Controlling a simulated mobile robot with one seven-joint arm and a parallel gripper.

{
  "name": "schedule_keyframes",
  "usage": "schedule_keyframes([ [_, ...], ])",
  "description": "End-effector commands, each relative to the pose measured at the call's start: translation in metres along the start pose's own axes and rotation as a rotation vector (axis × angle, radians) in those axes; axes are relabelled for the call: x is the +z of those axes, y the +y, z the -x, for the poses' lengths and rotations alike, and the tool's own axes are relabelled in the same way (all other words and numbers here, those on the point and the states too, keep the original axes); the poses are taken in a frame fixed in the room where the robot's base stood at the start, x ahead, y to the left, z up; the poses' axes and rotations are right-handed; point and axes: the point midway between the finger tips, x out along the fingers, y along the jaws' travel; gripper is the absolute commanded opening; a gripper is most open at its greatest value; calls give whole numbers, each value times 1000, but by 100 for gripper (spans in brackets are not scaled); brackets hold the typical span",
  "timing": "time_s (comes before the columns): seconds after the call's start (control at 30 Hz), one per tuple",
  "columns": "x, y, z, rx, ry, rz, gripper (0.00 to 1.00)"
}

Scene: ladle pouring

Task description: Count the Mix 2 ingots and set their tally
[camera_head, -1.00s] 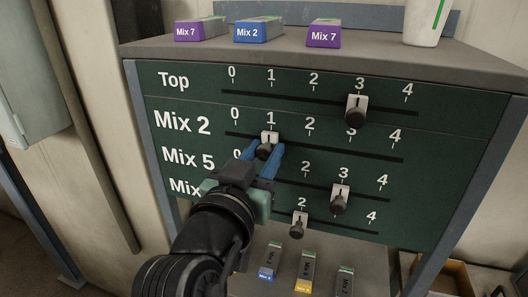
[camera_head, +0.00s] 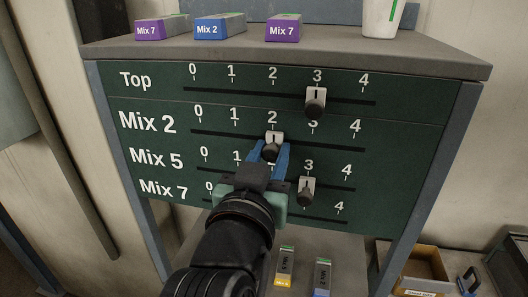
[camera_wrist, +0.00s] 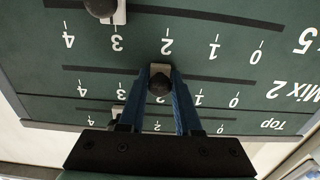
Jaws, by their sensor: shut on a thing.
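My gripper (camera_head: 269,155) is shut on the dark knob of the Mix 2 slider (camera_head: 275,136), whose white plate stands at the 2 mark. The wrist view shows the blue fingers on either side of this knob (camera_wrist: 160,84), at 2 on the upside-down scale. On the cabinet top lie a blue Mix 2 ingot (camera_head: 220,27) and two purple Mix 7 ingots, one on the left (camera_head: 162,29) and one on the right (camera_head: 283,29). On the shelf below, a yellow-ended ingot (camera_head: 285,268) and a blue-ended ingot (camera_head: 322,276) show; my arm hides part of this shelf.
The Top slider (camera_head: 315,101) and Mix 5 slider (camera_head: 306,190) both stand at 3. My gripper hides the Mix 7 slider. The green board (camera_head: 400,110) carries all four rows. A white cup (camera_head: 384,18) stands on top. A cardboard box (camera_head: 424,268) sits at lower right.

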Motion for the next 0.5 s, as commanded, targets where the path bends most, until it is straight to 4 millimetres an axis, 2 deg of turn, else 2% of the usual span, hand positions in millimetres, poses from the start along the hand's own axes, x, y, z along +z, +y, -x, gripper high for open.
schedule_keyframes([
  [0.07, -1, 0, 0, 0, 1, -1, 0],
  [0.1, -1, 0, 0, 0, 1, -1, 36],
  [0.23, 0, 0, 0, 0, 1, -1, 59],
  [0.5, 0, 0, 0, 0, 1, -1, 61],
])
